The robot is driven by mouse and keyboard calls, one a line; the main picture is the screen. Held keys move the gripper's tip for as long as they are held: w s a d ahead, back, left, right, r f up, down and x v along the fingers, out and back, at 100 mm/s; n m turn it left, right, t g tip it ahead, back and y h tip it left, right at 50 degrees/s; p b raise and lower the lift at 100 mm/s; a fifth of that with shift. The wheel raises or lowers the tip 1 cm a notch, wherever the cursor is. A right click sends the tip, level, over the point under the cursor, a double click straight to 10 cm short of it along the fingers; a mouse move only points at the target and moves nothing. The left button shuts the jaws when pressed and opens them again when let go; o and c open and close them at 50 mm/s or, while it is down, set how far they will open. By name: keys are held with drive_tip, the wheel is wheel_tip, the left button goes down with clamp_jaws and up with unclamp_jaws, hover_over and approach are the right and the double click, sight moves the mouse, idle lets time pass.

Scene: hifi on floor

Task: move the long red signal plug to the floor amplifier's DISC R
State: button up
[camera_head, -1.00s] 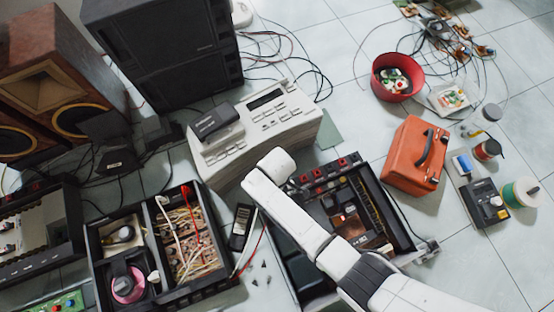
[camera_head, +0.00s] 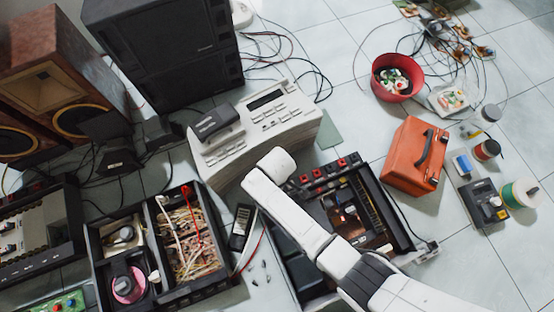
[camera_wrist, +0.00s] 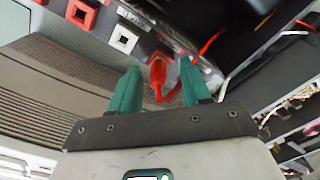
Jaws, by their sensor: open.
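The floor amplifier (camera_head: 405,236) is an open black chassis in the middle of the head view, partly covered by my arm. Red square sockets show along its back panel. In the wrist view, a red socket (camera_wrist: 82,13) and a white socket (camera_wrist: 123,38) sit on that panel; I cannot read which is DISC R. A long red plug (camera_wrist: 157,70) with a red cable shows between the two green fingers of my gripper (camera_wrist: 159,82). The fingers are open, and I see a gap on either side of the plug. The head view does not show my gripper's fingers.
A pale grey desktop machine (camera_head: 255,135) stands just behind the amplifier. An orange toolbox (camera_head: 408,160) is at its right. A black tray (camera_head: 150,225) of cables lies at the left.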

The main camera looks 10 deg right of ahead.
wheel_tip(320, 180, up, 15)
drive_tip(key=p, duration=1)
drive_tip(key=shift+p, duration=0.35)
drive_tip(key=shift+r, duration=0.1)
idle(0.3)
